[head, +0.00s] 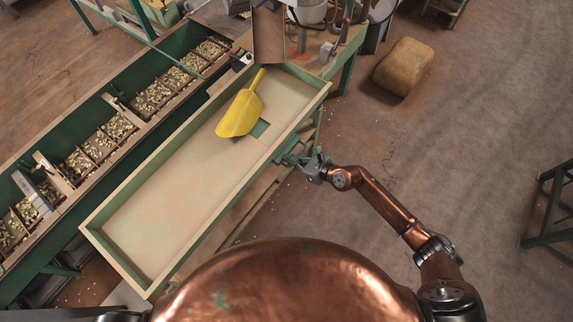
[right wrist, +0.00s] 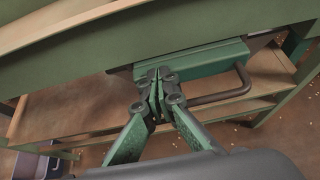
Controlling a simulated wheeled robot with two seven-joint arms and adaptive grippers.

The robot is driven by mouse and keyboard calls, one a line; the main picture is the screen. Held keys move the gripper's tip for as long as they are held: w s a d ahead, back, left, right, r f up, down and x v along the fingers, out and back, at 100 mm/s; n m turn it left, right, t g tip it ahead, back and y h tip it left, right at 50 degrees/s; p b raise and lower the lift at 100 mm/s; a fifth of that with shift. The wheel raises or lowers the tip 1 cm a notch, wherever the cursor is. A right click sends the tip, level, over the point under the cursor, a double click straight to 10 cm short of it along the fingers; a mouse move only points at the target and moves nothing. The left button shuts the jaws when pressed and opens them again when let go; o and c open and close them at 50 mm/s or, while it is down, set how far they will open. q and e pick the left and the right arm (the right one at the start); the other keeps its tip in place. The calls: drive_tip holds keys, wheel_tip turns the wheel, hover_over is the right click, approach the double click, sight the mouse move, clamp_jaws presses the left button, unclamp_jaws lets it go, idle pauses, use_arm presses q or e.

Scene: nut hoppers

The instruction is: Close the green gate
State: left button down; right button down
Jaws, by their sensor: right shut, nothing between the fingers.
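The green gate (right wrist: 205,62) is a flat slide that sticks out from under the near right side wall of the long tray (head: 178,258). It carries a dark bent bar handle (right wrist: 241,84) at its right end in the right wrist view. In the head view its outer end (head: 289,149) shows beside the tray wall, and a green patch (head: 261,128) shows in the tray floor. My right gripper (right wrist: 158,76) is shut and empty, its fingertips at the gate's front face, left of the handle. I cannot tell whether they touch it. My left gripper is out of view.
A yellow scoop (head: 240,113) lies in the tray near the green patch. A row of bins with nuts (head: 78,163) runs along the left. A tan sack (head: 404,67) lies on the floor. A wooden shelf (right wrist: 90,112) is below the tray. The floor at right is mostly clear.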

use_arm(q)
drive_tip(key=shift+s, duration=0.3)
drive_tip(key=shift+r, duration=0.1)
